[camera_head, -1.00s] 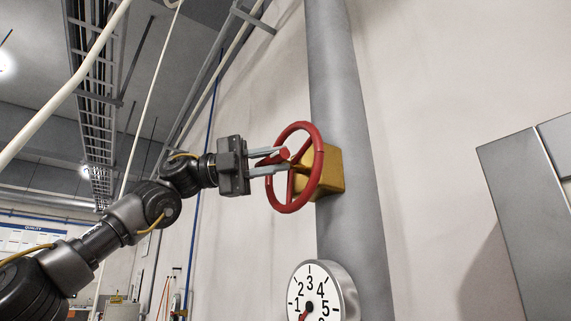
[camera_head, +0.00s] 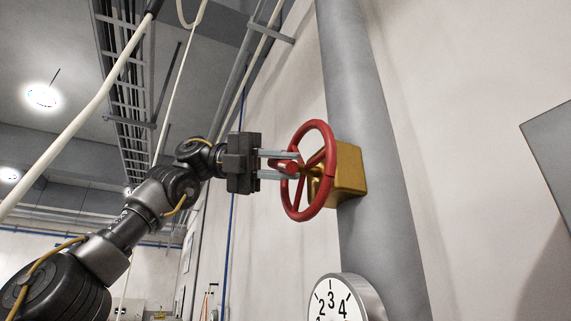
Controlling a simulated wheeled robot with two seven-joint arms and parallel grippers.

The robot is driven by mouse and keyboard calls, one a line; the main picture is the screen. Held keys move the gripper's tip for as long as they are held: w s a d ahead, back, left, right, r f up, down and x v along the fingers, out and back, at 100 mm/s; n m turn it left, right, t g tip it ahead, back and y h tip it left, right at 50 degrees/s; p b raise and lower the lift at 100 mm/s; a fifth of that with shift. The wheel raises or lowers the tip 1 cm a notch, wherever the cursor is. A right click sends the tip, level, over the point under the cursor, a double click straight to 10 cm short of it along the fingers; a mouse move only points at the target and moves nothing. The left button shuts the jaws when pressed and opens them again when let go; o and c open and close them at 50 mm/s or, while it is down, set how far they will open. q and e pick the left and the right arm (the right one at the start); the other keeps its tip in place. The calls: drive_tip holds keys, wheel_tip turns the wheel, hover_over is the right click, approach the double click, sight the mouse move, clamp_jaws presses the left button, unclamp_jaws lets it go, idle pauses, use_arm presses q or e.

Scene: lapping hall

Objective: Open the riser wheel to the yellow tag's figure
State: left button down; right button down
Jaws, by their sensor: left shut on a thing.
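The red riser wheel (camera_head: 332,160) stands upright, seen nearly edge-on, on a yellow valve body (camera_head: 350,172) fixed to a grey vertical pipe. My left gripper (camera_head: 297,167) reaches in from the left, its two fingers, one above the other, shut on the wheel near its middle. A round white dial (camera_head: 338,301) sits below on the pipe, cut by the bottom edge. Its figures 2, 3 and 4 show; its needle is out of view. No yellow tag with a figure can be made out. My right gripper is not in view.
The grey pipe (camera_head: 365,90) runs up the pale wall. A grey panel (camera_head: 552,165) is at the right edge. Cable trays and pipes run overhead at the left. The wall between pipe and panel is bare.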

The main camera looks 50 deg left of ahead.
use_arm(q)
drive_tip(key=c, duration=1.6)
unclamp_jaws()
drive_tip(key=shift+o, duration=1.5)
drive_tip(key=shift+s+a, duration=0.1)
drive_tip(key=shift+a, duration=0.05)
drive_tip(key=v, duration=1)
drive_tip(key=shift+s+a, duration=0.25)
